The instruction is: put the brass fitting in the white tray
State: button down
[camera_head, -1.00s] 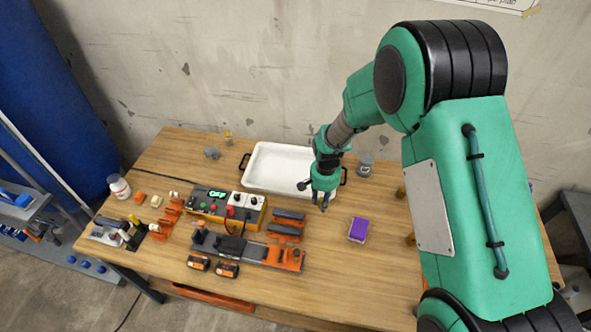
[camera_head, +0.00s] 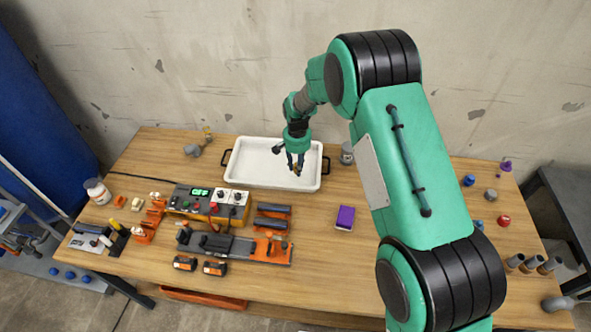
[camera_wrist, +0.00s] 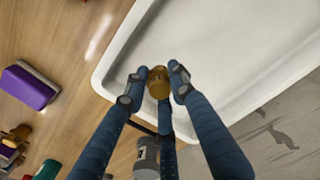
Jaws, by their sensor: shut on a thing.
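The white tray (camera_head: 252,182) stands at the back middle of the table, with dark handles at its ends. My gripper (camera_head: 296,168) is over the right part of the tray in the head view. In the wrist view my gripper (camera_wrist: 160,84) is shut on the brass fitting (camera_wrist: 159,83), which sits between the blue fingers. The tray's white floor (camera_wrist: 220,60) and rim show beyond and beside it. The fitting appears to be over the tray near its rim; its height above the floor I cannot tell. In the head view the fitting is small at the fingertips.
A grey cylinder (camera_head: 347,153) stands just right of the tray. A purple block (camera_head: 345,217) lies in front of it to the right. A control box (camera_head: 207,204) with buttons and orange-black holders stand in front of the tray. The wall rises close behind.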

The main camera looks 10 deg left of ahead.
jog(key=shift+w+a, duration=0.25)
jog(key=shift+w, duration=0.3)
jog(key=shift+w+a, duration=0.2)
jog(key=shift+w, duration=0.35)
jog(key=shift+f, duration=0.2)
jog(key=shift+f+b, duration=0.55)
jog(key=shift+f, duration=1.05)
jog(key=shift+f, duration=0.2)
jog(key=c, duration=1.4)
grip_release()
jog(key=shift+c, duration=0.2)
jog(key=shift+r, duration=0.15)
notch_tip(320, 180, up, 12)
jog(key=p, duration=0.2)
